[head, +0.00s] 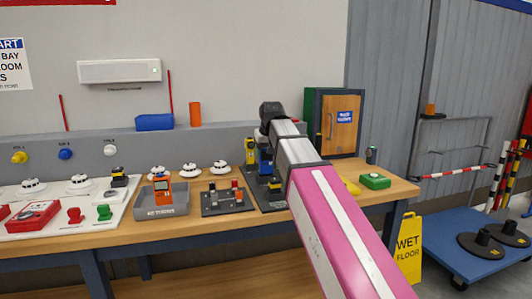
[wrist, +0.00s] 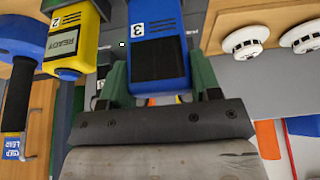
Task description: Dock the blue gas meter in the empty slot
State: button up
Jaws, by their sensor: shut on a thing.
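The blue gas meter (wrist: 158,30), marked 3 with a dark panel, is between the two green fingers of my gripper (wrist: 160,76) in the wrist view. My gripper is shut on it. In the head view the blue meter (head: 265,167) shows as a small patch beside my arm, low over the dark dock (head: 268,200). A yellow meter (wrist: 75,40), marked 2 and READY, stands beside it; it also shows in the head view (head: 250,150). My arm hides much of the dock and my fingers in the head view. I cannot tell whether the blue meter touches its slot.
A grey tray (head: 161,210) with an orange device and a dark plate with levers (head: 227,208) lie left of the dock. White detectors (head: 190,169) stand behind. A green-topped box (head: 375,181) and a dark cabinet (head: 334,122) stand on the right.

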aim_at(266, 159)
jog(key=shift+f, duration=1.75)
dwell(1.2)
jog(key=o, duration=1.3)
jog(key=shift+o, duration=0.2)
jog(key=shift+r, duration=0.15)
jog(key=shift+r, duration=3.3)
jog(key=shift+s, duration=0.1)
